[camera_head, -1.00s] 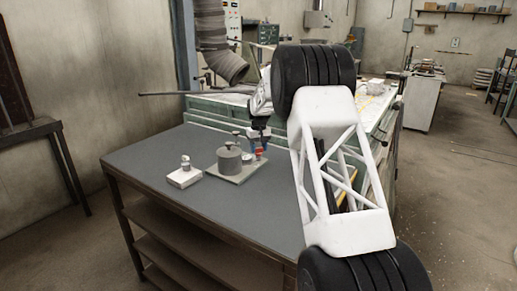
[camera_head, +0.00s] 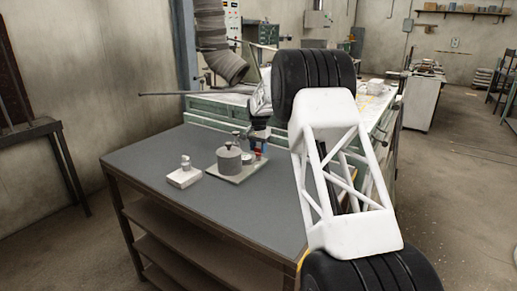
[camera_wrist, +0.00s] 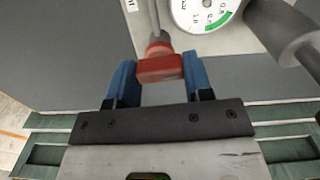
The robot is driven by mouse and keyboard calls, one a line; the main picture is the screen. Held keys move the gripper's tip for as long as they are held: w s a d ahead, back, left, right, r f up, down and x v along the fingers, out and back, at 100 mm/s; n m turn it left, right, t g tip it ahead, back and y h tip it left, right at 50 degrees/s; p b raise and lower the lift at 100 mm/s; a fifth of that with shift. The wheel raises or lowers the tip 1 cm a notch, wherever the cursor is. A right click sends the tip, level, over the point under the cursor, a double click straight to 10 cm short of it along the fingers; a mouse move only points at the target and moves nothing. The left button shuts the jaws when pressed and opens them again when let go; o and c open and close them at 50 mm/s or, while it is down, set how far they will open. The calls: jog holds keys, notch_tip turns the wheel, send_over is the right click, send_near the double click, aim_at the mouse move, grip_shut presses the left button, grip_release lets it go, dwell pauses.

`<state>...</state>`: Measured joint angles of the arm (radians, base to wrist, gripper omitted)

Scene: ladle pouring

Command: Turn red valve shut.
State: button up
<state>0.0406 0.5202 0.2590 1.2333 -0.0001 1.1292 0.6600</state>
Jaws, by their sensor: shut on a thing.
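The red valve (camera_wrist: 160,66) has a blocky red handle on a rounded red collar at the end of a thin grey pipe. In the wrist view the two blue fingers of my gripper (camera_wrist: 159,73) stand on either side of the handle, shut on it. In the head view the red valve (camera_head: 258,154) is a small patch at the back right of a grey plate (camera_head: 240,176). My gripper (camera_head: 259,144) comes down on it from above, partly hiding it.
A grey cylinder (camera_head: 229,164) stands on the same plate, close to my gripper; a round dial gauge (camera_wrist: 205,10) is beside the valve. A small pale block with a knob (camera_head: 184,177) sits to the left. The dark table's front (camera_head: 230,215) is clear.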

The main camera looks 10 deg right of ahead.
aim_at(258, 148)
jog(key=shift+r+m, duration=0.1)
jog(key=shift+m, duration=0.4)
jog(key=o, duration=0.9)
jog(key=shift+r, duration=3.85)
jog(key=shift+s+r, duration=0.1)
